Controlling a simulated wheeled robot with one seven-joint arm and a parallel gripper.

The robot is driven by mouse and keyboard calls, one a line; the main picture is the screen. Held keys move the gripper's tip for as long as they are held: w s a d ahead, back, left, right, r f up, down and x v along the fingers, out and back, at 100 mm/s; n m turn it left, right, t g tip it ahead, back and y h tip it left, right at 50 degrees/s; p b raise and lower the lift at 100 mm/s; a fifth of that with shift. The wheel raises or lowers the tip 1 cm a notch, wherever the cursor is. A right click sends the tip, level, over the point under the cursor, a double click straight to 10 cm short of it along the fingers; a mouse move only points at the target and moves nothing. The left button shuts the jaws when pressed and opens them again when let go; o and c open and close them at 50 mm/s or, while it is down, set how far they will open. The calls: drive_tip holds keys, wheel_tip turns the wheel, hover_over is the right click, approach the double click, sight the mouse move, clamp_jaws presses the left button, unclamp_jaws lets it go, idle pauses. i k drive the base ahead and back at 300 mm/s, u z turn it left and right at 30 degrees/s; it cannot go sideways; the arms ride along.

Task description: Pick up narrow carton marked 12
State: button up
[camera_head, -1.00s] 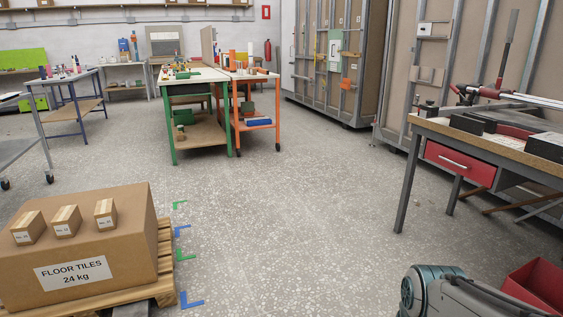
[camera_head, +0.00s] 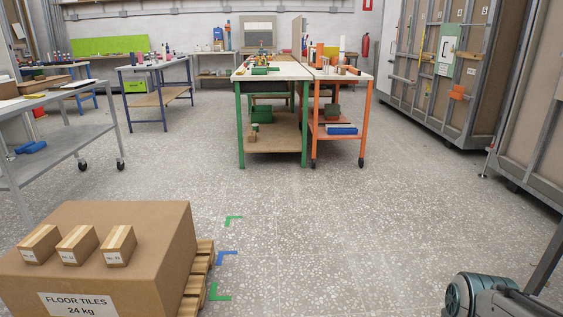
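Three narrow cartons stand in a row on top of a large cardboard box (camera_head: 150,228) labelled "FLOOR TILES 24 kg" at the lower left. They are the left carton (camera_head: 40,243), the middle carton (camera_head: 77,244) and the right carton (camera_head: 117,245). Each has a pale strip along its top and a small white label on its front. The label numbers are too small to read, so I cannot tell which is marked 12. My arm shows in the lower right corner, well apart from the box. My gripper is not in view.
The box rests on a wooden pallet (camera_head: 205,270), with green and blue floor marks beside it. A grey wheeled table (camera_head: 70,150) stands at the left. A green-legged bench (camera_head: 272,118) and an orange trolley (camera_head: 340,110) stand ahead. The middle floor is clear.

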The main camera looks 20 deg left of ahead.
sight(75, 249)
drive_tip(key=u, duration=0.5)
drive_tip(key=i, duration=1.25)
drive_tip(key=u, duration=2)
drive_tip(key=i, duration=1.1)
drive_tip(key=u, duration=0.75)
